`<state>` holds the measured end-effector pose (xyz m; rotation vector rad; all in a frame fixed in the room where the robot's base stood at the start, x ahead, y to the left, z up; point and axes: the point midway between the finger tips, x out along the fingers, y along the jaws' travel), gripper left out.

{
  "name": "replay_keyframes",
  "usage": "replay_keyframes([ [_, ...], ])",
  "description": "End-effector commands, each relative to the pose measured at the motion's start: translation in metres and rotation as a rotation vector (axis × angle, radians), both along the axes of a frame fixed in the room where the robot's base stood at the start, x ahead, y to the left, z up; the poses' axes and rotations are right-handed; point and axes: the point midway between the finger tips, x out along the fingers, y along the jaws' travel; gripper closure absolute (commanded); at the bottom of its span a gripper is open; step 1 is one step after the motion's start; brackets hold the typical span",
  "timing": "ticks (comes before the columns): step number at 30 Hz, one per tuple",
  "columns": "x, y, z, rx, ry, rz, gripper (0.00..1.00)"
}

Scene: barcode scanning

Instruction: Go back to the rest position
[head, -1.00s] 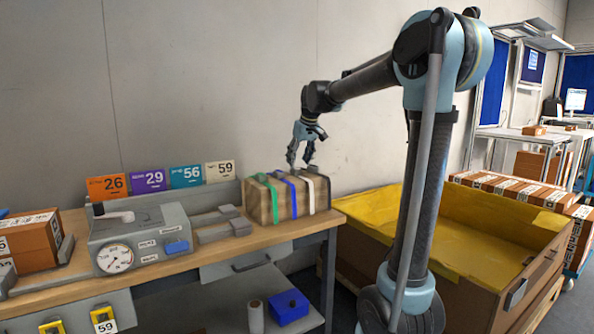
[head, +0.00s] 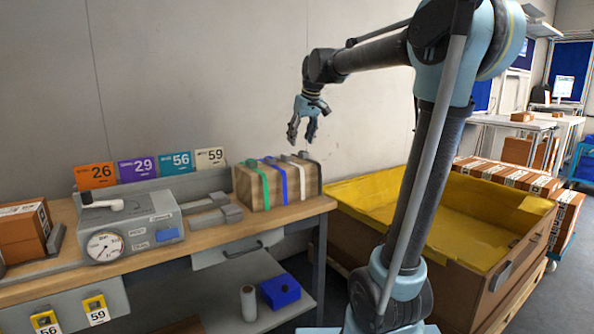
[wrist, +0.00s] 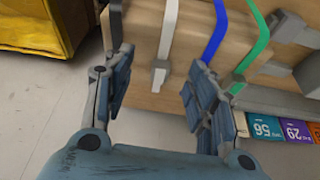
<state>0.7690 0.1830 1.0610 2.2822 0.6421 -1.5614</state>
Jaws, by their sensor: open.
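My gripper (head: 303,132) is open and empty, with its fingers pointing down. It hangs in the air above the right end of the workbench, apart from the wooden box below it. In the wrist view my gripper (wrist: 153,92) shows its two fingers spread apart, with nothing between them. The wooden box (head: 311,187) has green, blue and white straps and sits on the bench's right end. The box also shows in the wrist view (wrist: 187,22), beyond the fingers.
A grey device with a dial (head: 130,228) stands on the bench (head: 225,238). Numbered cards (head: 138,170) stand behind it. A brown carton (head: 24,233) is at the left. A large yellow-lined crate (head: 470,212) is right of the bench, behind my arm.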

Motion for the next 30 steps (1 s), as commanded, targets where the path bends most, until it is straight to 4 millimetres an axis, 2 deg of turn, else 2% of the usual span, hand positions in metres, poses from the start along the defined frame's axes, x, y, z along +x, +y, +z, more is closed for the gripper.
replay_keyframes([
  [1, -0.016, -0.014, -0.009, -0.003, 0.008, -0.023, 0.48],
  [6, -0.066, -0.054, -0.041, -0.012, 0.033, -0.100, 0.48],
  [15, -0.158, -0.112, -0.110, -0.029, 0.078, -0.237, 0.48],
  [24, -0.248, -0.155, -0.195, -0.044, 0.121, -0.376, 0.48],
  [30, -0.301, -0.173, -0.254, -0.053, 0.149, -0.462, 0.48],
])
